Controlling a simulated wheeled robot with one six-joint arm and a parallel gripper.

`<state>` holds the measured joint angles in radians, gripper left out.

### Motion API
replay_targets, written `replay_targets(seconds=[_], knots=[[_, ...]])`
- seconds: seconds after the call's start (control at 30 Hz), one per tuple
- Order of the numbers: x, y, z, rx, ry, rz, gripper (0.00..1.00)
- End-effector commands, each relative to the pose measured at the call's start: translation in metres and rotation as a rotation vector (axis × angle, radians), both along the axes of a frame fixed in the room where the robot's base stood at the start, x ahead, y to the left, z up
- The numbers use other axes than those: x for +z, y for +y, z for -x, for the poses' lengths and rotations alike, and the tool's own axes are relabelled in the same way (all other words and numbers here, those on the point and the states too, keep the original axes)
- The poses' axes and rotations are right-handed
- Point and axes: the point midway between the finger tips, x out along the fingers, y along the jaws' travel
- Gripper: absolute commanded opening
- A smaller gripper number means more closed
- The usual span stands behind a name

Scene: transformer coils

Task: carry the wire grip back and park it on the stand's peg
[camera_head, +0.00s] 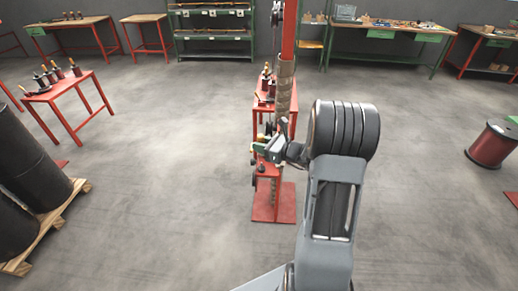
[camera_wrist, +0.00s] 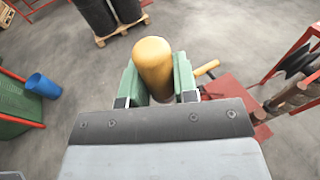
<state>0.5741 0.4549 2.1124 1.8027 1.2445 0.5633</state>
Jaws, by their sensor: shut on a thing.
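My gripper (camera_wrist: 157,88) has its green-padded fingers closed on a yellow, round-ended cylinder, the wire grip (camera_wrist: 152,64), in the wrist view. The grip's lower end is hidden between the fingers and behind the gripper body. In the head view my gripper (camera_head: 270,150) is at the left side of the red stand (camera_head: 273,212), in front of its post. A short yellow rod (camera_wrist: 207,68) shows just right of the fingers; I cannot tell whether it is the peg. The peg is not clear in the head view.
A brown-wrapped column (camera_head: 285,88) rises by the stand, close to my arm. A red tool table (camera_head: 62,88) stands left, dark drums (camera_head: 22,155) on a pallet far left, and a red drum (camera_head: 493,145) right. Open floor lies between. A blue bin (camera_wrist: 42,86) shows left.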

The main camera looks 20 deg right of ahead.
Motion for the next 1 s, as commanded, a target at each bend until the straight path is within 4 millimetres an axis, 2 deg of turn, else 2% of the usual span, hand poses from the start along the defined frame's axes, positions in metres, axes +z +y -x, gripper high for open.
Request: replay_targets(seconds=[0.27, 0.6, 0.67, 1.0], knots=[[-0.012, -0.003, 0.000, -0.009, -0.001, -0.002, 0.00], [-0.051, -0.003, 0.000, -0.008, 0.001, -0.003, 0.00], [-0.044, -0.003, 0.000, -0.008, -0.001, -0.002, 0.00], [-0.050, -0.003, 0.001, -0.007, -0.001, -0.002, 0.00]])
